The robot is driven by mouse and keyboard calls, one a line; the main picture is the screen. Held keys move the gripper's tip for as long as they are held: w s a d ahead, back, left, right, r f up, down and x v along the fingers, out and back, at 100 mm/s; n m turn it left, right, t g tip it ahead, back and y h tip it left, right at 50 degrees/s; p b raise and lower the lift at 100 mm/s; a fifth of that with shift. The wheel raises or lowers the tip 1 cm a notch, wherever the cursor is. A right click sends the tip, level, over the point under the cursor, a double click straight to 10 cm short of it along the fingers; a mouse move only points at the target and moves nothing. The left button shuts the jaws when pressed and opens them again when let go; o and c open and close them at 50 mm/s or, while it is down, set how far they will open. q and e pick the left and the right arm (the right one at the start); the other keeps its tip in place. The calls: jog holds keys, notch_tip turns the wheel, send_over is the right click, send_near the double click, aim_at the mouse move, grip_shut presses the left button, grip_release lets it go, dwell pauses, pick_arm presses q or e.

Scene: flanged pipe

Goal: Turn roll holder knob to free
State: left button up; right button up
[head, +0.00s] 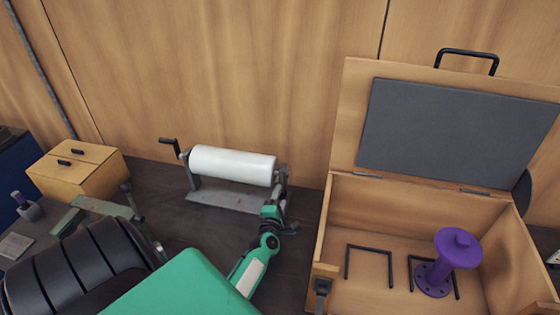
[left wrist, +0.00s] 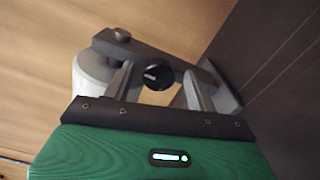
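The roll holder (head: 228,200) is a grey stand with a white roll (head: 232,165), standing on the dark bench near the wooden wall. In the left wrist view its grey end bracket runs across the top, and a round black knob (left wrist: 157,77) with a pale mark sits on it. The white roll (left wrist: 92,76) shows at the left. My left gripper (head: 279,196) is at the right end of the holder. In the left wrist view its fingers (left wrist: 158,88) are apart, one on each side of the knob, with gaps visible. The knob is not clear in the head view. My right gripper is not seen.
An open wooden case (head: 325,235) stands at the right, with a purple flanged pipe (head: 456,249) inside. A small wooden drawer box (head: 78,170) is at the left. A black crank handle (head: 170,145) sticks out from the holder's left end.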

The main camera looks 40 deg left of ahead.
pick_arm(q)
jog(key=b+v, duration=0.4)
jog(key=v, duration=0.9)
jog(key=shift+s+d, duration=0.2)
jog(key=shift+s, duration=0.15)
